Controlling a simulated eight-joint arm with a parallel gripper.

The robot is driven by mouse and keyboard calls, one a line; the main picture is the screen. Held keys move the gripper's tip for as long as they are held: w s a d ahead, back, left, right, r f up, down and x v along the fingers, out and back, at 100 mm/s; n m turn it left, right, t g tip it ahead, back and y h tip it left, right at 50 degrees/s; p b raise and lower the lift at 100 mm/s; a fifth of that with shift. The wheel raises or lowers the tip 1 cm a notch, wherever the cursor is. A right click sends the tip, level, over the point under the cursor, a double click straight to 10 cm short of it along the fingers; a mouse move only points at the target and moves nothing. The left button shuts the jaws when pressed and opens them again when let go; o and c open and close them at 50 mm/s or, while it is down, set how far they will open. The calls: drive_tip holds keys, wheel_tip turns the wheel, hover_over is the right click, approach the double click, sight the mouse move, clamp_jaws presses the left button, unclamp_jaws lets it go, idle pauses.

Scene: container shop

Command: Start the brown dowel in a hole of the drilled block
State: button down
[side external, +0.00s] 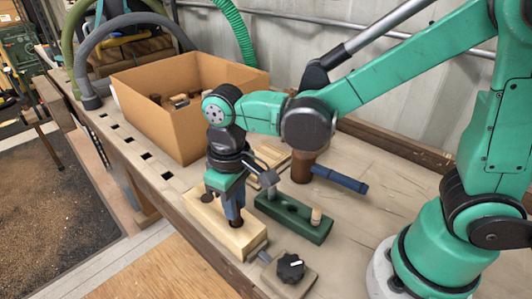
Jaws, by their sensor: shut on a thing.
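A pale wooden drilled block (222,235) lies near the front of the bench. A dark round shape (208,198) shows at its left end; I cannot tell if it is a hole or a peg. My gripper (236,212) points down over the right part of this block, its jaws shut on the brown dowel (237,223). The dowel's dark brown end shows just below the fingers, at the block's top face. I cannot tell whether its tip is inside a hole or only touching or above it; the fingers hide much of it.
A green block (290,214) with a pale peg (316,216) stands just right of the pale block. A black knob on a small plate (290,267) is in front. A mallet with a blue handle (340,179) lies behind. A cardboard box (190,125) stands at back left.

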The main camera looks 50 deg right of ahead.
drive_tip(key=shift+f, duration=0.45)
idle(0.4)
drive_tip(key=c, duration=0.7)
unclamp_jaws()
drive_tip(key=shift+o, duration=0.2)
drive_tip(key=shift+r, duration=0.1)
drive_tip(key=shift+r, duration=3.45)
drive_tip(key=s+d+m+t, duration=0.1)
drive_tip(key=d+m+t, duration=0.2)
drive_tip(key=d+t, duration=0.4)
drive_tip(key=d, duration=0.4)
drive_tip(key=shift+s+d+r, duration=0.15)
drive_tip(key=shift+s+d, duration=0.1)
